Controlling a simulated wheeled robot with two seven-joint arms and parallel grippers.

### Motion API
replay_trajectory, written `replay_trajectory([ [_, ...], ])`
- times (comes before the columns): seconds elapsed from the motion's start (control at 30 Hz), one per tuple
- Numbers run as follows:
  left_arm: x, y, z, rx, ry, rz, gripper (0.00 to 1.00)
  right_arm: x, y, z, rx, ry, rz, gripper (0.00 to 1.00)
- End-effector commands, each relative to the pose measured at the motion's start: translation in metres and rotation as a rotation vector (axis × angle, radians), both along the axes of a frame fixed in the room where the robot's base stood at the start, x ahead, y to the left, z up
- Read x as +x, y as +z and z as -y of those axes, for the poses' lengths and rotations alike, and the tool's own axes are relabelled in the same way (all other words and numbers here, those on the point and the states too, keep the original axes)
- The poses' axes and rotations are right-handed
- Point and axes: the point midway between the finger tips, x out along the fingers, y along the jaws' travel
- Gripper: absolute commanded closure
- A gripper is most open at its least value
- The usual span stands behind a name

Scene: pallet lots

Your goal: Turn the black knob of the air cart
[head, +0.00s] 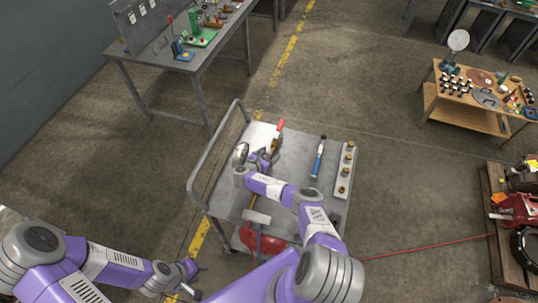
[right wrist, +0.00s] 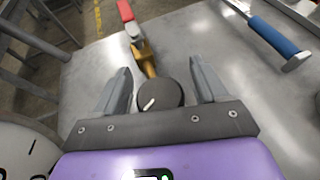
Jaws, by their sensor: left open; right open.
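The air cart (head: 301,160) stands in the middle of the head view with a grey metal top. Its black knob (right wrist: 158,95), round with a white mark, shows in the right wrist view. My right gripper (right wrist: 160,76) is open, with one finger on each side of the knob and visible gaps between. In the head view my right gripper (head: 264,160) is over the left part of the cart top, and I cannot make out the knob there. My left gripper (head: 194,279) is open and empty, low over the floor area left of the cart.
Beyond the knob is a brass valve (right wrist: 146,57) with a red handle (right wrist: 125,11). A blue-handled tool (head: 318,160) and a strip with brass fittings (head: 346,168) lie to the right. A rail (head: 207,150) edges the cart's left side. A red hose (head: 430,246) runs right.

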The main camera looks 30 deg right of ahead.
Motion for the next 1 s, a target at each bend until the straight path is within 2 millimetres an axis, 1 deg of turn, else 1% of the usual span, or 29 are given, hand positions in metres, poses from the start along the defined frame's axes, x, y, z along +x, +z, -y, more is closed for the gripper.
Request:
replay_trajectory([
  [0.17,0.000,0.000,0.000,0.000,0.000,0.000,0.57,0.000,0.003,0.000,0.001,0.001,0.001,0.28],
  [0.27,0.000,0.000,0.000,0.000,0.000,0.000,0.57,0.000,0.012,0.000,0.002,0.001,0.002,0.28],
  [0.37,0.000,-0.001,0.000,0.000,0.000,0.000,0.57,0.001,0.027,0.000,0.002,0.001,0.004,0.28],
  [0.6,0.000,0.000,0.000,0.000,0.000,0.000,0.57,0.000,0.073,0.000,0.001,0.001,0.003,0.28],
  [0.7,0.000,0.000,0.000,0.000,0.000,0.000,0.57,0.000,0.087,0.000,0.001,-0.001,0.002,0.28],
  [0.83,0.000,0.000,0.000,0.000,0.000,0.000,0.57,0.000,0.097,0.000,0.000,0.000,0.001,0.28],
  [1.0,0.000,0.000,0.000,0.000,0.000,0.000,0.57,0.000,0.101,0.000,0.000,-0.001,0.000,0.28],
])
